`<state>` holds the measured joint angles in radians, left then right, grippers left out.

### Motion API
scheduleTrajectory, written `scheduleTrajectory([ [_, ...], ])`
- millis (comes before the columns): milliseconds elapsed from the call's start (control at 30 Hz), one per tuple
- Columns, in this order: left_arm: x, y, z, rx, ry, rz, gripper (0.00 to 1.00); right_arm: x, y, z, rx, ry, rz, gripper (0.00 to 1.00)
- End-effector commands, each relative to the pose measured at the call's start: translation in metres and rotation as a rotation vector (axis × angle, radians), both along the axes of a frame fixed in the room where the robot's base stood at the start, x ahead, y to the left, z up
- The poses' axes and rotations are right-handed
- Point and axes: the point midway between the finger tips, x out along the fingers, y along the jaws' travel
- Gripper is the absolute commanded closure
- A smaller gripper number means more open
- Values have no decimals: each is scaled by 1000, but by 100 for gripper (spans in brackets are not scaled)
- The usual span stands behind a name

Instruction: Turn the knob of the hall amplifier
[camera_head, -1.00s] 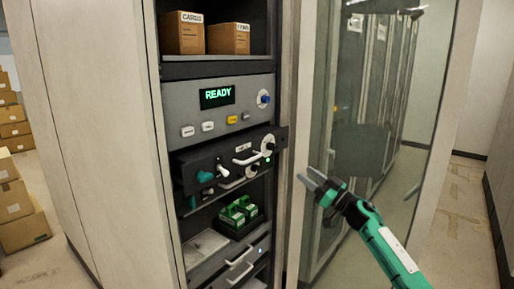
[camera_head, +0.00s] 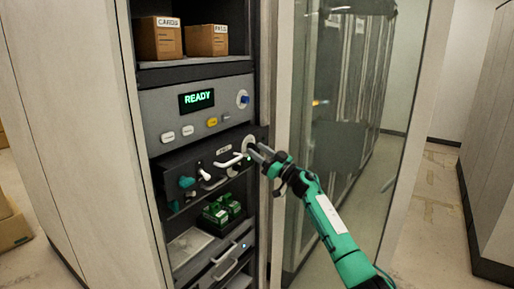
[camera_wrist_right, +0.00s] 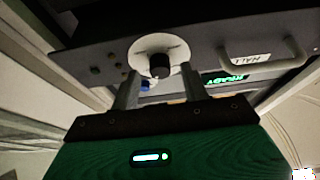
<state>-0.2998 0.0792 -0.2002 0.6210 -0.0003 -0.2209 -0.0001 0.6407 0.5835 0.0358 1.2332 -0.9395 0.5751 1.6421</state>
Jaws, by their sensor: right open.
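The hall amplifier (camera_head: 172,166) is a dark unit pulled out of the rack below the grey panel. Its label reads HALL (camera_wrist_right: 250,58) in the right wrist view. Its knob (camera_wrist_right: 159,66) is dark and round on a white dial plate (camera_wrist_right: 147,44); in the head view the plate (camera_head: 248,142) shows at the unit's right end. My right gripper (camera_head: 256,153) is open in front of the knob. In the wrist view its fingertips (camera_wrist_right: 157,74) lie on either side of the knob, with gaps. I cannot tell whether they overlap it in depth. My left gripper is out of view.
A white handle (camera_head: 229,160) sits left of the dial. Above is a grey panel with a READY display (camera_head: 197,100) and a blue knob (camera_head: 243,99). Green items (camera_head: 221,209) lie on a lower shelf. A glass door (camera_head: 345,130) stands open at right.

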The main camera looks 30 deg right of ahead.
Motion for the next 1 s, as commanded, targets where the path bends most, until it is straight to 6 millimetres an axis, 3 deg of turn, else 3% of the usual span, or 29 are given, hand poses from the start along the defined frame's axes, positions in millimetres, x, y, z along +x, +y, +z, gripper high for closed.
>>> scheduleTrajectory([
  [433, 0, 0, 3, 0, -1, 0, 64, 9, 4, 4, 0, 1, 0, 54],
  [667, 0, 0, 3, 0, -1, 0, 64, 9, 4, 4, 0, 1, 0, 97],
  [1000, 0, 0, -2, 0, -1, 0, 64, 9, 3, 2, -37, -14, -1, 99],
])
